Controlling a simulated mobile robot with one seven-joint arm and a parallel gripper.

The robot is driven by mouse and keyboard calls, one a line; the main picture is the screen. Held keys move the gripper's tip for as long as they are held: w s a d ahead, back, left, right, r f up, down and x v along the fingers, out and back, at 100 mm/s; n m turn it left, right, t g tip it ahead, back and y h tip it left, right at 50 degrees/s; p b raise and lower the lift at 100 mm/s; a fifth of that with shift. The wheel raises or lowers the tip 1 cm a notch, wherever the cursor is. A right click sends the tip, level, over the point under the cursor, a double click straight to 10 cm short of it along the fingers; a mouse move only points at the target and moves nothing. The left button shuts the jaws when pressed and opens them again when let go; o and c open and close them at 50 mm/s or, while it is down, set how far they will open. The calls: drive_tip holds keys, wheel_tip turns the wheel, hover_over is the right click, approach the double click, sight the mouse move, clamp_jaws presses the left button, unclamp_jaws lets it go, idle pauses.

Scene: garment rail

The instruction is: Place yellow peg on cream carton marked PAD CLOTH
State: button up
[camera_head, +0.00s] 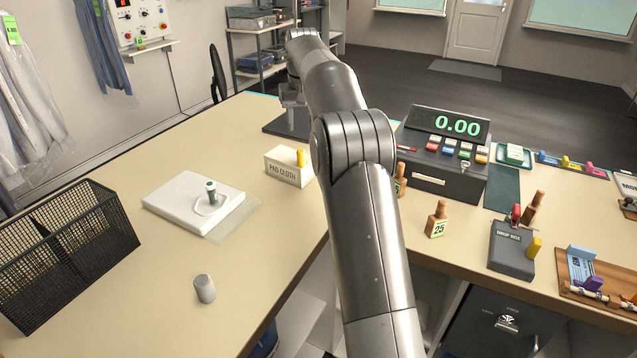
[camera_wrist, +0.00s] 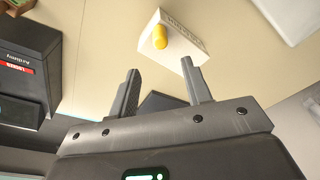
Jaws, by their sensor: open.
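The cream carton marked PAD CLOTH (camera_head: 288,168) stands on the counter left of my arm. The yellow peg (camera_head: 300,157) stands upright on top of it, near its right end. In the wrist view the carton (camera_wrist: 182,30) and the yellow peg (camera_wrist: 160,37) lie beyond my fingertips, apart from them. My gripper (camera_wrist: 163,72) is open with nothing between its fingers. In the head view my gripper (camera_head: 291,100) is partly hidden by my arm, above a dark pad behind the carton. Another yellow peg (camera_head: 534,246) is at the drop box.
A cash register (camera_head: 445,150) stands right of my arm. A white stack with a stamp (camera_head: 195,203), a grey cylinder (camera_head: 204,289) and a black mesh basket (camera_head: 65,250) are on the left counter. The drop box (camera_head: 511,250) and wooden tagged blocks (camera_head: 437,222) are at right.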

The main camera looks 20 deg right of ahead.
drive_tip(key=s+a+r+t, duration=0.15)
drive_tip(key=s+r, duration=0.25)
drive_tip(key=s, duration=0.7)
drive_tip(key=s+a+r, duration=0.3)
drive_tip(key=s+r, duration=0.1)
drive_tip(key=s, duration=0.8)
drive_tip(key=s+a+f+t, duration=0.1)
drive_tip(key=s+f, duration=0.4)
drive_tip(key=s, duration=0.7)
drive_tip(key=s+a+f+t, duration=0.1)
drive_tip(key=s+f, duration=0.5)
drive_tip(key=s, duration=0.6)
drive_tip(key=shift+s+a+f, duration=0.15)
drive_tip(key=shift+s+f, duration=0.1)
drive_tip(key=shift+s, duration=0.1)
